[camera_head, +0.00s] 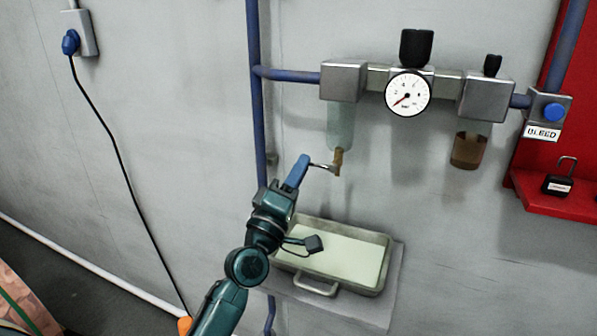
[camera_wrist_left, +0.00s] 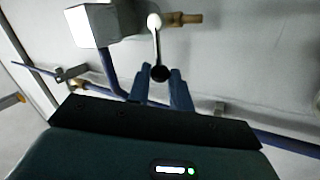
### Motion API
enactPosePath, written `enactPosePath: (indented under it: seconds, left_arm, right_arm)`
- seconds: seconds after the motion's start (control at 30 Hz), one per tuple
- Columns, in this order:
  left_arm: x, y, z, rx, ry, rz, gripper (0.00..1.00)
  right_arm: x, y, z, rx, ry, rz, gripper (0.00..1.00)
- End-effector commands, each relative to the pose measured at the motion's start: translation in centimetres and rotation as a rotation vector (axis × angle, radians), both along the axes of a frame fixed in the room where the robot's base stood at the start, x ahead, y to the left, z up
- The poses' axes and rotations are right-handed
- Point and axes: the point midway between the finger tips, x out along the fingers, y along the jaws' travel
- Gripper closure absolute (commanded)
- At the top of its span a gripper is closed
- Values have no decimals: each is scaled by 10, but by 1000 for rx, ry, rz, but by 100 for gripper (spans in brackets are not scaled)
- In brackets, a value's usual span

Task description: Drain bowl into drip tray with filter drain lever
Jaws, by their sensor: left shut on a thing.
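The clear, pale green filter bowl (camera_head: 341,128) hangs under the left metal block. A brass drain fitting (camera_head: 338,161) sits at its lower end, with the thin metal drain lever (camera_head: 321,166) reaching left from it. My left gripper (camera_head: 303,167) is shut on the drain lever. In the left wrist view, the lever's black knob (camera_wrist_left: 159,73) lies between the blue fingertips (camera_wrist_left: 160,80), and the brass fitting (camera_wrist_left: 188,19) is beyond. The drip tray (camera_head: 385,268) stands below the bowl, with a pale green interior. My arm covers its left part. My right gripper is not in view.
A gauge (camera_head: 407,92) and an amber bowl (camera_head: 468,150) are right of the filter bowl. A vertical blue pipe (camera_head: 254,100) runs close to my left gripper. A red panel (camera_head: 560,203) with a padlock (camera_head: 558,184) is at far right.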

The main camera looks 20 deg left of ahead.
Motion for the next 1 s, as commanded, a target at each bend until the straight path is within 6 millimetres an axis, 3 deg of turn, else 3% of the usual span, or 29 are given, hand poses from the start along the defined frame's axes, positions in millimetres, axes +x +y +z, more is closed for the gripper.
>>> enactPosePath:
  seconds: [0.23, 0.27, 0.53, 0.83, 1.0]
  left_arm:
    - [0, 0, 0, 0, 1, 1, 100]
    - [0, 0, -1, 0, 1, 1, 78]
    - [0, 0, -1, 1, 1, 1, 57]
    - [-4, 1, -4, 1, 2, 0, 57]
    - [-25, 4, -17, 4, 3, 1, 57]
  right_arm:
    - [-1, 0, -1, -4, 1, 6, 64]
    - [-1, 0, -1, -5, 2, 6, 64]
    - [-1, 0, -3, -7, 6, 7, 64]
    - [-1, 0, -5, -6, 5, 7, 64]
    - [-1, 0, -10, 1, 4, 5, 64]
